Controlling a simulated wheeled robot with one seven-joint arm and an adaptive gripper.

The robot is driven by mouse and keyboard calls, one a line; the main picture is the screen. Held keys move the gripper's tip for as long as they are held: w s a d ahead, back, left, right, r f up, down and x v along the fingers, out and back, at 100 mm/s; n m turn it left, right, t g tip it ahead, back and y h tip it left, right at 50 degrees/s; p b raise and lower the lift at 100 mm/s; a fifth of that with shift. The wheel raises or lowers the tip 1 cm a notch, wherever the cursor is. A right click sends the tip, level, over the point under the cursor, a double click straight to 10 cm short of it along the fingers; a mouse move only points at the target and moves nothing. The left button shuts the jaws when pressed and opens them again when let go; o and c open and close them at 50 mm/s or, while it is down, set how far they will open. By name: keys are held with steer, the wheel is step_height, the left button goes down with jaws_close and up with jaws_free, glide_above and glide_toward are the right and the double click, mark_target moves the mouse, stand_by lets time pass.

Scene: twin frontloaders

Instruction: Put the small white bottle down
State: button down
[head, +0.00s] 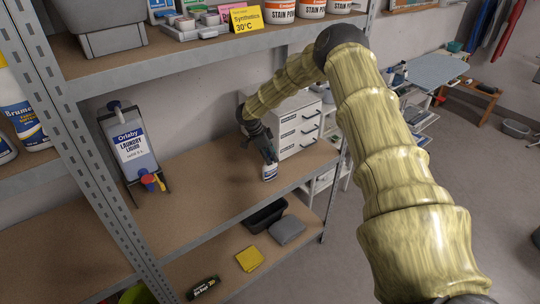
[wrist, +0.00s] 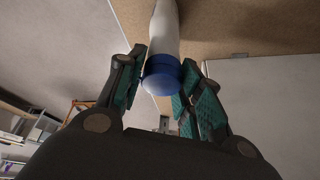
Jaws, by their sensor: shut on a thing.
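The small white bottle (head: 270,173) has a dark label band in the head view and a blue cap (wrist: 161,76) in the wrist view. Its white body (wrist: 165,30) runs up and away between the fingers. My gripper (head: 268,158) is shut on the bottle, one finger on each side near the cap; the fingers also show in the wrist view (wrist: 163,80). The bottle is at or just above the brown middle shelf (head: 215,185), near its front edge. I cannot tell whether its base touches the shelf. My fingers hide its top in the head view.
A white drawer unit (head: 297,130) stands close behind the bottle. A laundry liquid container (head: 133,145) stands further left on the shelf, with bare board between. A black bin (head: 264,216) and a grey box (head: 287,230) sit on the shelf below. A metal post (head: 105,200) rises at left.

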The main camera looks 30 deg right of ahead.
steer(key=shift+f, duration=0.1)
steer(key=c, duration=0.9)
jaws_free()
steer(key=shift+c, duration=0.2)
steer(key=shift+r, duration=0.2)
steer(key=s+b+v, duration=0.1)
steer(key=b+v, duration=0.2)
steer(key=v, duration=0.4)
steer(key=shift+w+r, duration=0.2)
steer(key=shift+w, duration=0.25)
steer(key=shift+a, duration=0.15)
